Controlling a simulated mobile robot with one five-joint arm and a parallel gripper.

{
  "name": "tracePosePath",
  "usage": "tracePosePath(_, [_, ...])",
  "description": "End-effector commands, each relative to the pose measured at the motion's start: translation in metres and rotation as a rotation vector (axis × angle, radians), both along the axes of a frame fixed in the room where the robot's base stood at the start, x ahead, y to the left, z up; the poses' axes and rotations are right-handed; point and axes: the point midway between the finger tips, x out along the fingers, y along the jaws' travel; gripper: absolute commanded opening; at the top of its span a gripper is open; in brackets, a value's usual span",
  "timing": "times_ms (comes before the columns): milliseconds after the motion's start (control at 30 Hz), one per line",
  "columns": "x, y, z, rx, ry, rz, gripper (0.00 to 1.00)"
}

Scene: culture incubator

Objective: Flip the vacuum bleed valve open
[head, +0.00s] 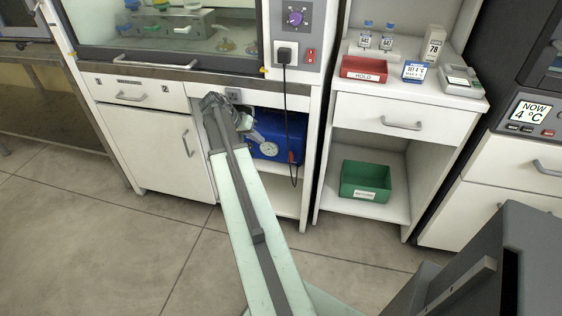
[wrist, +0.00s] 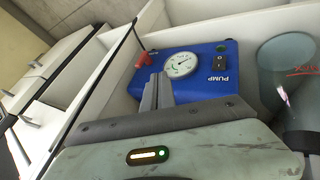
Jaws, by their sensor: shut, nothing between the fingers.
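The blue pump (wrist: 205,85) stands inside the open bay under the hood; it also shows in the head view (head: 262,149). Its top carries a round white gauge (wrist: 181,65) and a black switch (wrist: 220,61). A red lever (wrist: 147,58), which looks like the bleed valve, sits at the pump's left edge in the wrist view, beside the gauge. A small red patch also shows at the pump's right end in the head view (head: 291,157). My gripper (wrist: 158,78) is shut and empty, its tips in front of the pump near the gauge and red lever. Contact cannot be told.
A clear container (wrist: 287,72) stands right of the pump in the wrist view. A black cord (head: 288,105) hangs in front of the bay from a plug. The cabinet door (head: 154,150) is left of the bay. A green tray (head: 366,194) sits on the shelf to the right.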

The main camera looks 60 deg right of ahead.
Motion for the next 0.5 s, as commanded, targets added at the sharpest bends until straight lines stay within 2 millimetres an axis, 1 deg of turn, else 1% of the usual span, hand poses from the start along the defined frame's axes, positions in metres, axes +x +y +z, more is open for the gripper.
tracePosePath(167, [0.001,0.001,0.002,0.002,0.0,0.003,0.0])
tracePosePath(267, [0.0,0.0,-0.002,0.002,0.0,0.004,0.0])
tracePosePath(367, [-0.003,-0.004,-0.013,0.003,0.0,0.004,0.0])
tracePosePath(500, [-0.012,-0.018,-0.04,0.002,0.0,0.003,0.0])
